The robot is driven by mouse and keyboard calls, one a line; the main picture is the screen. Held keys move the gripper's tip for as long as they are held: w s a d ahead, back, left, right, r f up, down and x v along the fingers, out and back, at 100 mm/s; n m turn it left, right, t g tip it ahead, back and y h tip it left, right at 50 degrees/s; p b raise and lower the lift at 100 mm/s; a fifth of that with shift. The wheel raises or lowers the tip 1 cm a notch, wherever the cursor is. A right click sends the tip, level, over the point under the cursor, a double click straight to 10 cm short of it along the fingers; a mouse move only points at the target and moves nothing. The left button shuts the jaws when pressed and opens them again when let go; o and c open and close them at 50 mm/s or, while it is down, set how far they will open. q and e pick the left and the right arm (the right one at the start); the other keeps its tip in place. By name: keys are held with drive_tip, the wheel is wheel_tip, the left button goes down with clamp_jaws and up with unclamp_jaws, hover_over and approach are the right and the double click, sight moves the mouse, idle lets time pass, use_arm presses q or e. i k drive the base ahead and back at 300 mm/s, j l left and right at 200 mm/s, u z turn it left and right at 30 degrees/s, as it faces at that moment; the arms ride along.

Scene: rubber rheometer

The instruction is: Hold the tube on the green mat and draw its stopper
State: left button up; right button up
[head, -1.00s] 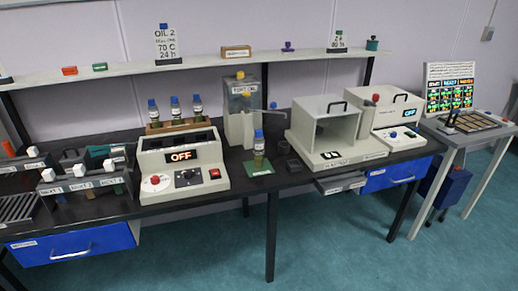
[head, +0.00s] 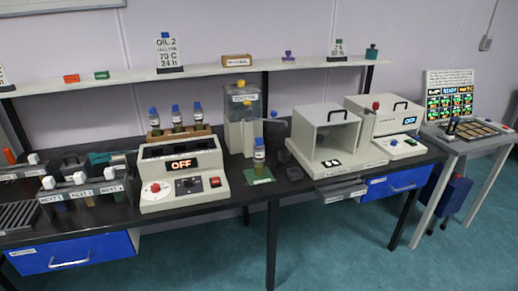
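The tube (head: 259,161) stands upright on the green mat (head: 250,178), near the middle of the black bench. It has a white label, and its blue stopper (head: 259,141) is seated on top. Neither of my grippers shows in the head view, and nothing is touching the tube.
The heating block (head: 181,172) reading OFF stands left of the mat, with a wooden rack (head: 178,134) of blue-capped tubes behind it. A tall container (head: 241,120) stands behind the tube. The open-fronted white balance (head: 323,142) is to the right. Small dark cups sit between.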

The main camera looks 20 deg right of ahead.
sight(258, 145)
drive_tip(key=i+l, duration=0.55)
drive_tip(key=l, duration=0.15)
drive_tip(key=i+l, duration=0.6)
drive_tip(key=l, duration=0.1)
